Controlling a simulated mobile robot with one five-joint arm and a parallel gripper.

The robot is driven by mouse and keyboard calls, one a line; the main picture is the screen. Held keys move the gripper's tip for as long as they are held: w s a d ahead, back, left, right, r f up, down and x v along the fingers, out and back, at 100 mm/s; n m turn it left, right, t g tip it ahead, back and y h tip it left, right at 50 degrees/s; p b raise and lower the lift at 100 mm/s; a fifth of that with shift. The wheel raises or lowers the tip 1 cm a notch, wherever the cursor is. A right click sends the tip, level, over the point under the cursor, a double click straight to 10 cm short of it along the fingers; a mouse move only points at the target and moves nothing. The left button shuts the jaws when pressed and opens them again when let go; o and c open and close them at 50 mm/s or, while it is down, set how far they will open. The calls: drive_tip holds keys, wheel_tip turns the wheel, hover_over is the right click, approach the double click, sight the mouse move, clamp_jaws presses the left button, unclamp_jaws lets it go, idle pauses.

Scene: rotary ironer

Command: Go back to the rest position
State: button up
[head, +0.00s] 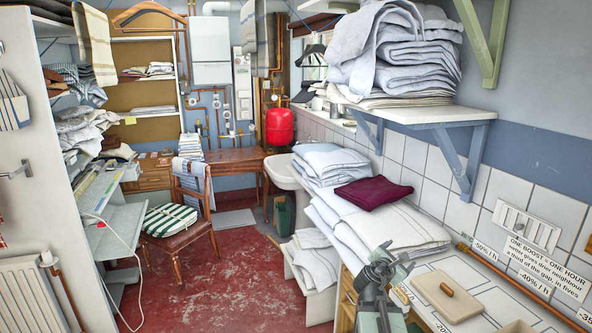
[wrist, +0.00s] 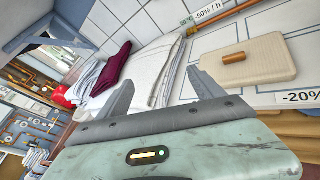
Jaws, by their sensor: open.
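My gripper (head: 388,260) shows at the lower right of the head view, over the near end of the counter beside the folded white linen. In the wrist view my gripper (wrist: 165,92) has its two fingers wide apart with nothing between them. Beyond the fingers lie a folded white cloth (wrist: 152,68) and a dark red cloth (wrist: 114,65). The dark red cloth also lies on the linen stack in the head view (head: 373,192). No marked rest position shows in either view.
A beige lid with a wooden handle (head: 446,296) lies on the counter right of my gripper. A shelf (head: 425,114) with piled linen juts from the wall above. A wooden chair (head: 181,236) stands at the left. The red floor (head: 215,285) is clear in the middle.

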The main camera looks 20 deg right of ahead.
drive_tip(key=w+a+f+m+g+y, duration=0.1)
drive_tip(key=a+f+m+y, duration=0.2)
drive_tip(key=a, duration=0.6)
drive_tip(key=a+f+m+g+y, duration=0.1)
drive_tip(key=a+f+m+y, duration=0.3)
drive_tip(key=a, duration=0.6)
drive_tip(key=w+a+f+m+g, duration=0.1)
drive_tip(key=a+f+m, duration=0.1)
drive_tip(key=a+f, duration=0.55)
drive_tip(key=s+a+f+m+g+y, duration=0.3)
drive_tip(key=s+a+m+g+y, duration=0.2)
drive_tip(key=s+a+m, duration=0.5)
drive_tip(key=s+a, duration=0.1)
drive_tip(key=a, duration=0.2)
drive_tip(key=shift+a+f+m+y, duration=0.2)
drive_tip(key=shift+m+y, duration=0.1)
